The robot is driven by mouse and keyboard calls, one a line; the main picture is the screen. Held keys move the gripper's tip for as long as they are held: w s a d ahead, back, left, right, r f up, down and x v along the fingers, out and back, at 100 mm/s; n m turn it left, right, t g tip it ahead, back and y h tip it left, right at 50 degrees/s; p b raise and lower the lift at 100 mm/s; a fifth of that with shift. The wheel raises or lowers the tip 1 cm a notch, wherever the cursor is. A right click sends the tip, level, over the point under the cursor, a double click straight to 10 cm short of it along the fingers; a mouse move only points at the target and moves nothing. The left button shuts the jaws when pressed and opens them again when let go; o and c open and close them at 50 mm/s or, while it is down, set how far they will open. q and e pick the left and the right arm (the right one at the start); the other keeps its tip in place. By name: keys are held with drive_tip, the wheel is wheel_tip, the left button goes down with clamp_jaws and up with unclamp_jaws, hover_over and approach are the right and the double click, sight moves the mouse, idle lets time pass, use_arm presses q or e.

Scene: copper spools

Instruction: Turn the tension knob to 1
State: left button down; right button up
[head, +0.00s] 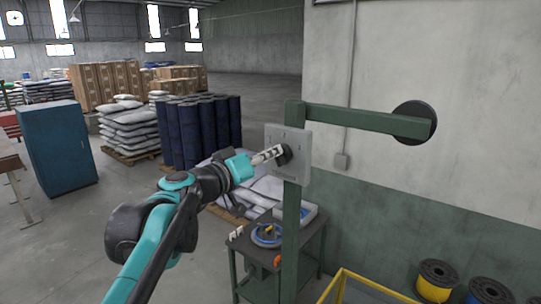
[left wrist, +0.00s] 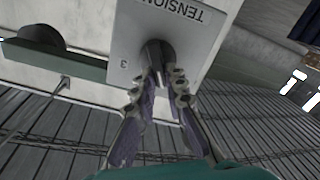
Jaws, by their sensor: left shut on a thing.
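The tension knob is a dark round knob on a light grey panel (head: 301,142) mounted on a green post. In the left wrist view the knob (left wrist: 157,50) sits on the panel (left wrist: 203,25), with the word TENSION upside down and a digit 3 beside the knob. My left gripper (head: 277,154) reaches the panel from the left. In the left wrist view its fingers (left wrist: 161,79) are closed around the knob. The fingertips hide part of it, and I cannot tell its setting. My right gripper is not in view.
A green post (head: 291,230) with a side arm (head: 360,121) carries a black disc (head: 414,108). A dark table (head: 262,260) with tools stands below. A yellow rail (head: 362,281) and wire spools (head: 437,280) are at the lower right. Blue drums (head: 203,130) stand behind.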

use_arm(q)
drive_tip(key=n, duration=0.5)
drive_tip(key=shift+w+a+f+n, duration=0.15)
drive_tip(key=shift+a+f+n, duration=0.1)
drive_tip(key=shift+n, duration=0.15)
idle(0.4)
drive_tip(key=c, duration=1.6)
unclamp_jaws()
drive_tip(key=shift+o, duration=0.2)
drive_tip(key=v, duration=1.2)
